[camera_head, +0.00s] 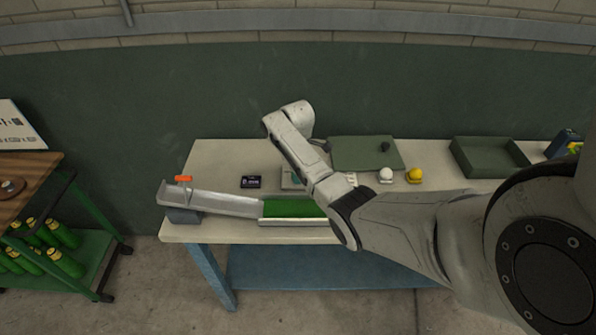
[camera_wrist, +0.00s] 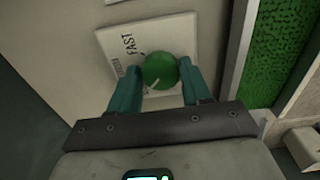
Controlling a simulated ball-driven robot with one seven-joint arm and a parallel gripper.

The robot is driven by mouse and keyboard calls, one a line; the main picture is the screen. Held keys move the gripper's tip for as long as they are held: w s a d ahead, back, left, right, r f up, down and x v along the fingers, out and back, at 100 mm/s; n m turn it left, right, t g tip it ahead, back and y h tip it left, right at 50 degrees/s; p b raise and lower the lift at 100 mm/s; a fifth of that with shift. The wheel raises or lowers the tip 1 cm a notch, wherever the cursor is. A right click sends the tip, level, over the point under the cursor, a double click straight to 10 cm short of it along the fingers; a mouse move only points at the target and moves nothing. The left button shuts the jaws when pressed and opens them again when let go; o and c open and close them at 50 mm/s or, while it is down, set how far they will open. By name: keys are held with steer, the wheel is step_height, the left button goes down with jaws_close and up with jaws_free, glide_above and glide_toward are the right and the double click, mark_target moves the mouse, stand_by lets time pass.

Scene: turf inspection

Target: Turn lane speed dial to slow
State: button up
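The lane speed dial (camera_wrist: 159,70) is a round green knob with a white pointer line, on a pale plate (camera_wrist: 181,33). The pointer line faces the lower left of the wrist view. The word FAST is printed at the upper left of the knob; a second label beyond it is too small to read. My gripper (camera_wrist: 160,72) has one teal finger on each side of the knob, and both fingertips appear to touch it. In the head view, my arm hides the gripper and most of the dial's plate.
The lane's green turf (camera_head: 290,208) and grey ramp (camera_head: 228,203) lie along the table's front. A dark card (camera_head: 251,182), a green board (camera_head: 352,153), a white ball (camera_head: 386,174), a yellow ball (camera_head: 415,174) and a green tray (camera_head: 488,170) share the table.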

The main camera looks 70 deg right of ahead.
steer(key=o, duration=0.4)
steer(key=shift+c, duration=0.2)
step_height(320, 180, up, 11)
steer(key=b, duration=0.1)
steer(key=shift+f, duration=0.15)
stand_by(0.6)
